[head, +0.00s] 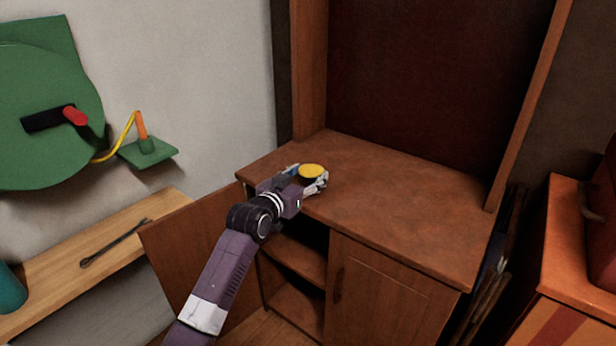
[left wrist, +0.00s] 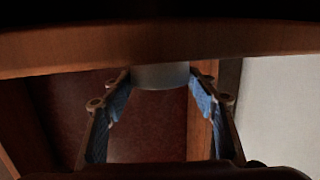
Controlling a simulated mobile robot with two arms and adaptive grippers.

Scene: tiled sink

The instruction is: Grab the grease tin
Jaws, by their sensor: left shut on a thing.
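The grease tin (head: 312,171) is a small round tin with a yellow top, at the left front of the cabinet top. My left gripper (head: 309,178) reaches it from the front left and is shut on it, with a finger on each side. In the left wrist view the tin (left wrist: 160,76) shows as a grey rounded side between the blue-padded fingers. That view looks upside down, with the wooden top's edge above. I cannot tell whether the tin is resting on the wood or just clear of it. My right gripper is not in view.
The wooden cabinet (head: 400,210) has its left door (head: 195,245) open, showing shelves below my arm. The cabinet top right of the tin is clear. A wooden ledge (head: 100,255) at left holds a wrench (head: 115,243). An orange cabinet (head: 570,270) stands at right.

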